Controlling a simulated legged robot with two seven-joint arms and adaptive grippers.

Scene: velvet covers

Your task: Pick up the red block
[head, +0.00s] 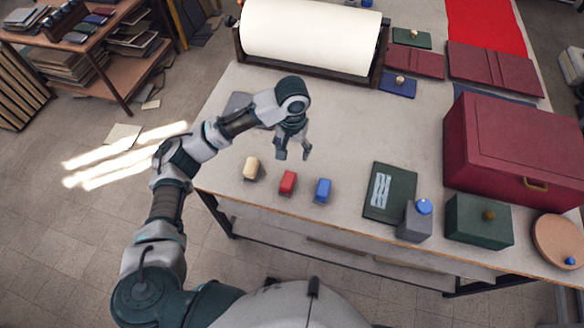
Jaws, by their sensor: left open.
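The red block (288,182) stands near the front edge of the table, between a cream block (251,168) on its left and a blue block (323,190) on its right. My left gripper (292,156) is above the table, behind the red block in the picture. Its two fingers point down and are apart, with nothing between them. It does not touch any of the blocks. My right gripper is not in view.
On the right are a dark green book (404,196), a grey bottle-like box (414,226), a green box (478,222) and a large red chest (514,150). A white roll (310,38) lies at the back. The table (350,120) is clear behind the blocks.

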